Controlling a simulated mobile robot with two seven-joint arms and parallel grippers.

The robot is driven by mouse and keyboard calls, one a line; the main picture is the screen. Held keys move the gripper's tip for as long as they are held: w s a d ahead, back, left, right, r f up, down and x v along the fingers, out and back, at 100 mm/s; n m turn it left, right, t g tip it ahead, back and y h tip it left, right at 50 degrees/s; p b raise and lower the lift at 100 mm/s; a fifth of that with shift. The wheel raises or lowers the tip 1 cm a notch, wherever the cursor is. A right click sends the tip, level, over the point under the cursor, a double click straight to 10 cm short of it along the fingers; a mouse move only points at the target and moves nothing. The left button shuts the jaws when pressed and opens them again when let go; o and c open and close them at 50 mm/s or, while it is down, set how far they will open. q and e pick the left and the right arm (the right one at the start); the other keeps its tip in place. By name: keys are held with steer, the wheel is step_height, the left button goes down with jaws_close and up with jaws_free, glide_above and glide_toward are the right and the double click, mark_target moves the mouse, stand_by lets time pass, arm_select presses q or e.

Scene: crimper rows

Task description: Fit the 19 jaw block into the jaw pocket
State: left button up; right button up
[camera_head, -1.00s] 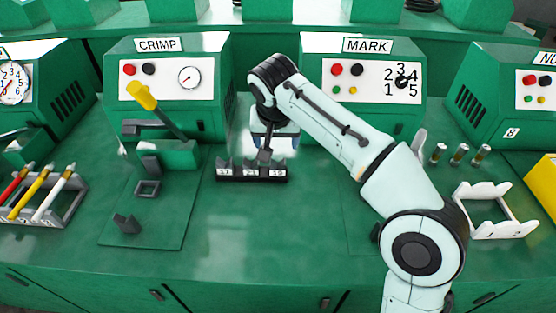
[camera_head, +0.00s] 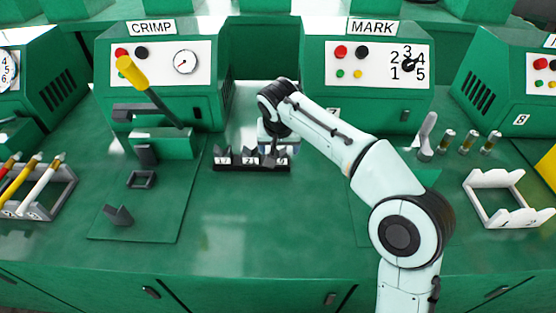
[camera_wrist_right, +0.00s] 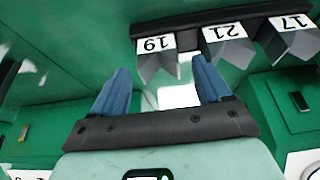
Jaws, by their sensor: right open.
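The 19 jaw block (camera_wrist_right: 157,62) is a grey, pointed block at one end of a dark rack (camera_wrist_right: 190,20). It sits beside the 21 block (camera_wrist_right: 232,48) and the 17 block (camera_wrist_right: 295,42). In the head view the rack (camera_head: 235,168) stands behind the mat's right side, with the 19 block at its right end, partly hidden by my gripper. My right gripper (camera_wrist_right: 160,70) is open and empty, its blue fingers on either side of the 19 block. It also shows in the head view (camera_head: 271,153). A small dark square frame (camera_head: 142,180), seemingly the jaw pocket, lies before the CRIMP press.
A grey angled piece (camera_head: 118,215) lies on the mat's front. A white cradle (camera_head: 490,212) and several cylinders (camera_head: 470,142) are at right, a pen rack (camera_head: 50,200) at left. The middle bench is clear.

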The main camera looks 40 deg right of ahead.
jaws_close()
steer(key=shift+r, duration=0.1)
steer(key=shift+r+p, duration=0.4)
steer(key=shift+r, duration=0.2)
step_height(320, 180, up, 3)
steer(key=shift+r+p, duration=0.1)
steer(key=shift+p, duration=0.55)
arm_select(q)
steer(key=s+d+r+g+h+p, duration=0.2)
steer(key=s+d+r+p, duration=0.3)
steer(key=s+r+p, duration=0.3)
steer(key=shift+s+d+r+m+g+p, duration=0.3)
steer(key=shift+s+r+g, duration=0.5)
steer(key=shift+s+r, duration=0.95)
arm_select(e)
step_height(320, 180, up, 15)
steer(key=shift+r, duration=0.2)
